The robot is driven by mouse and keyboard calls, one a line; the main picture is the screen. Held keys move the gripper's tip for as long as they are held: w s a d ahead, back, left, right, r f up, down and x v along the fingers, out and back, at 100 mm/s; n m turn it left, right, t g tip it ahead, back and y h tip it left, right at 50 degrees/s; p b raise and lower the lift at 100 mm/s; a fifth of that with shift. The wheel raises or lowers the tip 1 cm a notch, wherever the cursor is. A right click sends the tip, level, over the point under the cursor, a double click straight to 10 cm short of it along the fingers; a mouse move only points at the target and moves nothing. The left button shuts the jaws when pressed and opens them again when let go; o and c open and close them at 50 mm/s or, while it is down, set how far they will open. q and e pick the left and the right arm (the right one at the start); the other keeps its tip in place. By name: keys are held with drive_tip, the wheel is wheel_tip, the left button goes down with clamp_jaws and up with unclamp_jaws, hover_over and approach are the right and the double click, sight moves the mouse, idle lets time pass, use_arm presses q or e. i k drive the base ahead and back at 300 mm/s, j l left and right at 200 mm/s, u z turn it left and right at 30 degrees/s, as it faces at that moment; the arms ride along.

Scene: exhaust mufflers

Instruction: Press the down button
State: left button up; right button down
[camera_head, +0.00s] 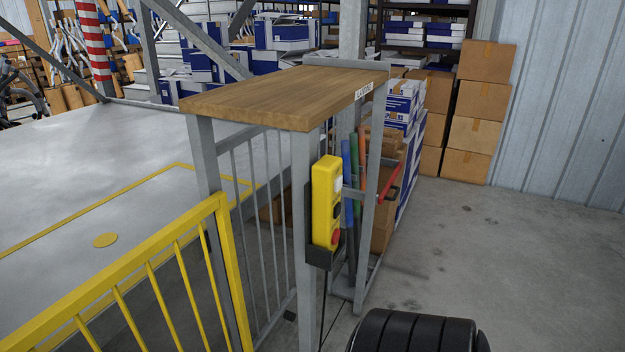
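A yellow control box (324,205) hangs upright on the grey front leg of a wood-topped stand, in a dark holder (322,255). Its right-hand face carries a white button (338,179) at the top, a black button (337,210) in the middle and a red button (335,237) at the bottom. That face is seen at a slant, and no markings can be read, so I cannot tell which button is the down button. A dark cable (324,300) hangs below the box.
The stand's wooden top (285,95) juts out above the box. A yellow railing (150,275) stands at the left front. Cardboard boxes (480,105) are stacked at the back right. The concrete floor (530,265) on the right is clear.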

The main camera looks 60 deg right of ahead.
sight(337, 208)
drive_tip(key=z, duration=2.1)
